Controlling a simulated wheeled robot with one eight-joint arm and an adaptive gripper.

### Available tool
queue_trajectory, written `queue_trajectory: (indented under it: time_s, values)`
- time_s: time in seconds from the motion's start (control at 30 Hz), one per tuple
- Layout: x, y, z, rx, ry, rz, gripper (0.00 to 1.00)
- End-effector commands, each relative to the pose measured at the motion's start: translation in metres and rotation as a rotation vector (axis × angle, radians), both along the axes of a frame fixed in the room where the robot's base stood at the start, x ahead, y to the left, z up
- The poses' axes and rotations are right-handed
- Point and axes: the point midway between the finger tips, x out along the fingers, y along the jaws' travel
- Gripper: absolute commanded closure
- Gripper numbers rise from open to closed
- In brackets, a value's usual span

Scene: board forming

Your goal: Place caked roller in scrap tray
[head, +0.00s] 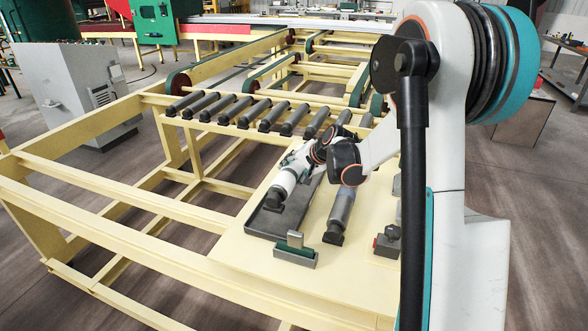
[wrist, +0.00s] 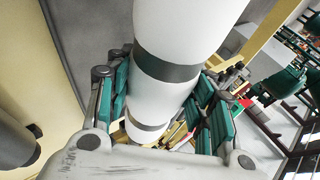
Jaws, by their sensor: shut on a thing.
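The caked roller (head: 286,181) is white with grey bands and a dark end. My gripper (head: 316,152) is shut on it, and the wrist view shows the roller (wrist: 165,90) between the green finger pads of the gripper (wrist: 162,110). The scrap tray (head: 264,224) is a dark, flat, low tray on the cream tabletop. In the head view the roller lies over the tray; I cannot tell whether it touches it. The tray's grey floor (wrist: 95,35) shows beside the roller in the wrist view. My arm hides part of the tray.
A grey roller (head: 341,213) lies right of the tray. A green and grey block (head: 295,250) stands in front of the tray. A small box with a red button (head: 386,243) is at the right. Several rollers (head: 243,110) sit in the yellow frame behind.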

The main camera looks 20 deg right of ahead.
Motion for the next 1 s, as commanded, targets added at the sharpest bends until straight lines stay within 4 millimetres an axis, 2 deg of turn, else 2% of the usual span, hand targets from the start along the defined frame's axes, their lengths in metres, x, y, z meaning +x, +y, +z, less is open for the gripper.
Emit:
queue_trajectory:
  time_s: [0.6,1.0]
  values:
    - [0.0,0.0,-0.045,0.001,-0.002,-0.001,1.0]
    - [0.0,0.0,-0.049,0.001,-0.002,-0.001,1.0]
